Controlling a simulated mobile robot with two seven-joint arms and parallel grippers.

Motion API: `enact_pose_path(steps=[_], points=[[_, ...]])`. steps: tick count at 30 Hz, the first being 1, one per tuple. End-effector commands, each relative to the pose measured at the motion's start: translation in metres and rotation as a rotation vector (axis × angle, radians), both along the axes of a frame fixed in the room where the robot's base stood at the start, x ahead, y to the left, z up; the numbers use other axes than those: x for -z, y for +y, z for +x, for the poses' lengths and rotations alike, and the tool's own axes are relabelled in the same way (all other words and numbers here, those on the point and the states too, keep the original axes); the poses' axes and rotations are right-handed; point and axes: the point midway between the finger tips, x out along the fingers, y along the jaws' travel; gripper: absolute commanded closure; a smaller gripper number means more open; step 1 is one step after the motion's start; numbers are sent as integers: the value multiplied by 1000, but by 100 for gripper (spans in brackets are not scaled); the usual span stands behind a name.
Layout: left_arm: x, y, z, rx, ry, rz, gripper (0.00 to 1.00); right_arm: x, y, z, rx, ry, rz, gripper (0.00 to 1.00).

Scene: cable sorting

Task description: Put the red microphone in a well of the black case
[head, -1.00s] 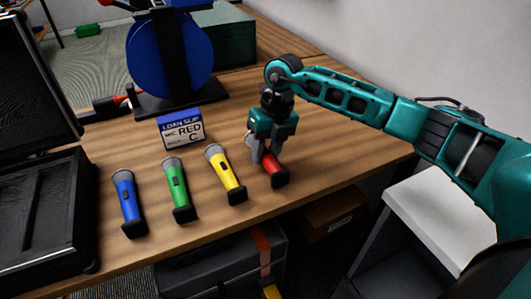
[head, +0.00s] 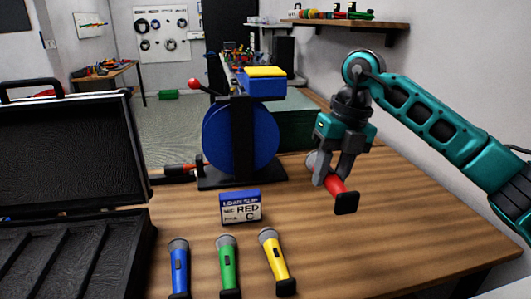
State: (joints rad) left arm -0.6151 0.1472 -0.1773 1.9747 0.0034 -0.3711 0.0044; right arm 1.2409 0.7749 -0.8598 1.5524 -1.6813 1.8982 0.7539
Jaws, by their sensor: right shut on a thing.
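The red microphone (head: 336,190) is in my right gripper (head: 332,176), whose fingers are shut around its body near the silver head. It is held tilted, its black end toward the lower right, and appears to be above the wooden table. The black case (head: 140,225) stands open at the left with its lid (head: 65,150) up. Long wells (head: 60,275) separated by dividers show in its base, and the visible ones look empty. The lower part of the case is cut off by the picture's edge. My left gripper is not in view.
Blue (head: 179,270), green (head: 228,265) and yellow (head: 277,265) microphones lie at the front, between case and gripper. A blue cable reel (head: 225,140) stands farther back. The table's right side (head: 430,225) is clear.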

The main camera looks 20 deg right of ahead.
Motion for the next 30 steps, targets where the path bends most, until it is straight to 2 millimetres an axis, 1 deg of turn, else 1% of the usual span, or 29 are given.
enact_pose_path(steps=[4,8,11,17,26,30], points=[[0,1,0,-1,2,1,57,-1,1,0,-38,0,1,100],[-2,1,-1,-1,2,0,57,2,5,-2,-175,-1,0,100],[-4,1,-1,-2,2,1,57,7,10,-5,-350,0,1,100],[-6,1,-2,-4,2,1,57,17,19,-13,-752,0,0,100],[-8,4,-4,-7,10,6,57,32,32,-26,-1380,1,-1,100],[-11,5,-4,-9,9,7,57,39,38,-33,-1684,2,-1,100]])
